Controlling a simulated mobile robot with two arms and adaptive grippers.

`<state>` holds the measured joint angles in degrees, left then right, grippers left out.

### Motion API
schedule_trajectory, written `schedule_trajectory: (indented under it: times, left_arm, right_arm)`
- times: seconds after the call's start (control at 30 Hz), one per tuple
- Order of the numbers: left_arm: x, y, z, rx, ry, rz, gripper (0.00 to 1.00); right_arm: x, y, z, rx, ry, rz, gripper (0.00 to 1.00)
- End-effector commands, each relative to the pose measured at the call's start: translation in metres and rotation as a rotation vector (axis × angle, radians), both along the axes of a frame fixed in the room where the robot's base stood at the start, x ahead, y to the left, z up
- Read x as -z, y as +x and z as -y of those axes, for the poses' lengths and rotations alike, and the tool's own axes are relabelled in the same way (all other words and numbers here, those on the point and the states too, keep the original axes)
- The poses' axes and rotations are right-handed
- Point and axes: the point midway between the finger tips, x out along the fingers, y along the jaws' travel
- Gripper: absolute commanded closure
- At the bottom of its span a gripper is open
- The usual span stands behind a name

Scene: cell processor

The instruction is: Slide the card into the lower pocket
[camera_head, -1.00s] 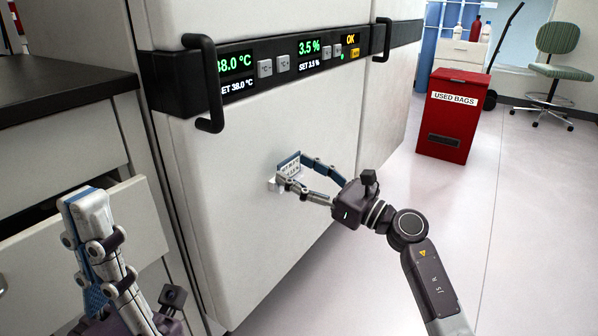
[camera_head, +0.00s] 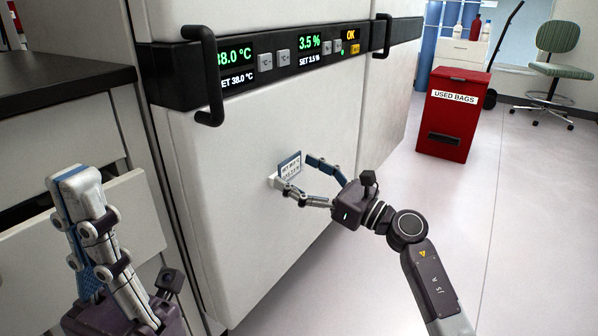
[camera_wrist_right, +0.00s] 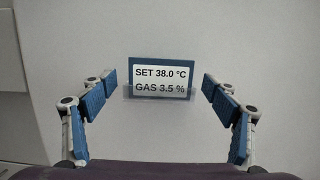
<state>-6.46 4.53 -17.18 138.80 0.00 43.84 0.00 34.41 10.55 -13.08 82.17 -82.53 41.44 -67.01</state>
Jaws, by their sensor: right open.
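The blue-edged card (camera_head: 290,168) with a white label stands upright against the white cabinet door. In the right wrist view the card (camera_wrist_right: 160,66) reads "SET 38.0 °C" and "GAS 3.5 %". Its lower part sits behind the clear front of a small pocket (camera_wrist_right: 131,91) fixed to the door. My right gripper (camera_head: 297,174) is open, with a finger on either side of the card and a gap to each edge in the wrist view. My left gripper (camera_head: 80,182) is raised at the lower left, away from the card; its finger gap is hidden.
The cabinet's control panel (camera_head: 290,62) and black door handles (camera_head: 205,80) are above the card. A dark counter (camera_head: 60,85) with a drawer front (camera_head: 75,225) is at the left. A red used-bags bin (camera_head: 452,120) stands at the right, with clear floor before it.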

Motion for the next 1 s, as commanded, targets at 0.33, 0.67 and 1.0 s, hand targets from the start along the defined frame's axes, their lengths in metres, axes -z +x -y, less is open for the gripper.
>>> schedule_trajectory:
  times: [0.33, 0.67, 1.0]
  left_arm:
    - [0.001, 0.0, 0.0, 0.0, -0.002, -0.004, 1.0]
    - [0.001, 0.0, 0.0, 0.0, -0.001, -0.003, 1.0]
    - [0.001, 0.0, 0.0, 0.0, -0.001, -0.003, 1.0]
  right_arm:
    - [0.007, -0.018, 0.026, 0.002, -0.001, -0.001, 0.2]
    - [0.02, -0.057, 0.078, 0.0, -0.002, -0.002, 0.2]
    - [0.024, -0.069, 0.096, 0.0, 0.0, 0.0, 0.2]
